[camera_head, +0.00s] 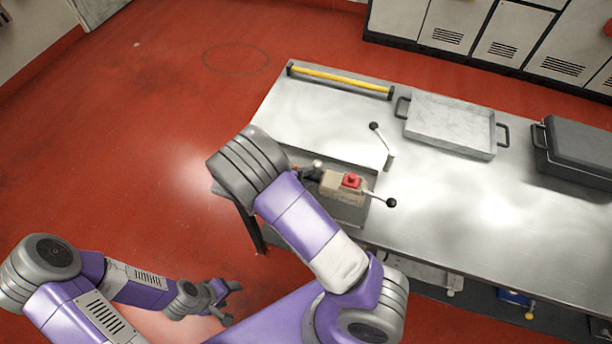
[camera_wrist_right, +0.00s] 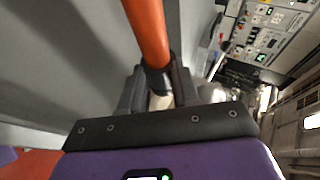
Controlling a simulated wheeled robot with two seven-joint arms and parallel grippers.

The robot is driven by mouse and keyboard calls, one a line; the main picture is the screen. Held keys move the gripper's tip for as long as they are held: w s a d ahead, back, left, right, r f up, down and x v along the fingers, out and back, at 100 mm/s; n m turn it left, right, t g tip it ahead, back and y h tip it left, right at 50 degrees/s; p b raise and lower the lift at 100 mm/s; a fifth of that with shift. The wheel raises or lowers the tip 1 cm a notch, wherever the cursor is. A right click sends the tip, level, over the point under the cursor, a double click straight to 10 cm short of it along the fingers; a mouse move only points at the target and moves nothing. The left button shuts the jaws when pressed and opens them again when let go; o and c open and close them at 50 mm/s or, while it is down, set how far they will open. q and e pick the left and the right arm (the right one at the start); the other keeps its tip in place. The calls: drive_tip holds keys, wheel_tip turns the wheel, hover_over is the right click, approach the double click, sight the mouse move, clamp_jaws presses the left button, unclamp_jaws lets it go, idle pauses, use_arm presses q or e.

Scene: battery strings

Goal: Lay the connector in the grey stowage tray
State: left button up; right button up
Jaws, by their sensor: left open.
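My right gripper (camera_head: 311,172) is over the table's near left end, partly behind my arm. In the right wrist view its dark fingers (camera_wrist_right: 158,92) are closed around the connector, with a thick orange part (camera_wrist_right: 149,35) running up from between them and a pale piece below. Its far end is out of view. In the head view only a sliver of orange shows by the gripper. The grey stowage tray (camera_head: 411,130) lies on the table at the back, with a dark handle at each end. It looks empty. My left gripper (camera_head: 230,302) is open and empty, low over the floor.
A beige block with a red top (camera_head: 351,181) sits right beside my right gripper. Two levers with black knobs (camera_head: 391,202) stand near it. A yellow bar (camera_head: 340,79) lies along the back edge. A dark case (camera_head: 582,145) stands right of the tray.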

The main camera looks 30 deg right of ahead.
drive_tip(key=o, duration=0.3)
drive_tip(key=shift+o, duration=0.2)
drive_tip(key=shift+r, duration=0.1)
drive_tip(key=shift+a+r, duration=0.15)
drive_tip(key=shift+r, duration=0.05)
drive_tip(key=p+v, duration=0.2)
drive_tip(key=v, duration=0.9)
drive_tip(key=shift+s+a, duration=0.2)
drive_tip(key=shift+a, duration=0.1)
drive_tip(key=shift+r, duration=0.1)
